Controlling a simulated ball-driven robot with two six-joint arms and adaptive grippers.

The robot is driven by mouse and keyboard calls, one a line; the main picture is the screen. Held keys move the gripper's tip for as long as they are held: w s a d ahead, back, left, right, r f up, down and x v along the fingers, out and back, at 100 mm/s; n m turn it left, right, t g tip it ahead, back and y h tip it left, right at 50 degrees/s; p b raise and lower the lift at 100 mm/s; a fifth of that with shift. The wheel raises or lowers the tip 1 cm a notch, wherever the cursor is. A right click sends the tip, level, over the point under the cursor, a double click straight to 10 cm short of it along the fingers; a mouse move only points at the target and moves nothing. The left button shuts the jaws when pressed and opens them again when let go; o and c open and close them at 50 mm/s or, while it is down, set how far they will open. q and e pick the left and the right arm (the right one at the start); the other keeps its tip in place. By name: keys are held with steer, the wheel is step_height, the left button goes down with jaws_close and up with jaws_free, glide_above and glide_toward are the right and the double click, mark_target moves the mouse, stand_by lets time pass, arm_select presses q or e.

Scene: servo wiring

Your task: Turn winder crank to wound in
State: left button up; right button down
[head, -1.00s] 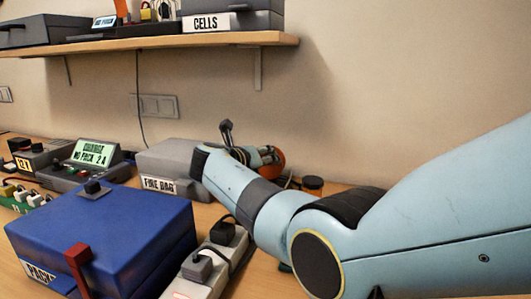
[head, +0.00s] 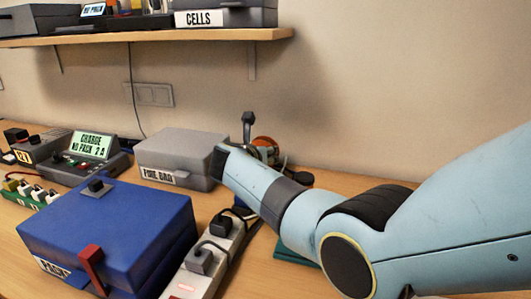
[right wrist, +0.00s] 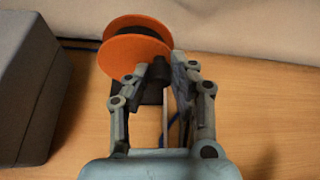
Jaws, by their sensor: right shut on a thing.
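The winder's orange spool (right wrist: 125,55) with a dark core stands near the wall at the top of the right wrist view. In the head view only part of the orange spool (head: 266,142) shows beyond my right wrist. The dark knob of the winder crank (right wrist: 159,71) lies between the fingertips of my right gripper (right wrist: 163,76), which is shut on it. The crank's arm is largely hidden by the knob and fingers. In the head view my forearm and wrist cover most of the gripper. My left gripper is not in view.
The grey fire bag box (head: 182,158) stands just left of my right wrist. A blue pack box (head: 110,225) and a power strip (head: 212,258) are nearer. A charger (head: 92,155) is at the left. A wall shelf (head: 150,43) hangs above. Bare table lies right of the winder.

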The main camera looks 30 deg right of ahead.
steer(key=c, duration=1.2)
jaws_free()
steer(key=shift+o, duration=0.2)
steer(key=shift+a, duration=0.1)
steer(key=v, duration=0.7)
steer(key=shift+s+a+r, duration=0.1)
steer(key=shift+s, duration=0.05)
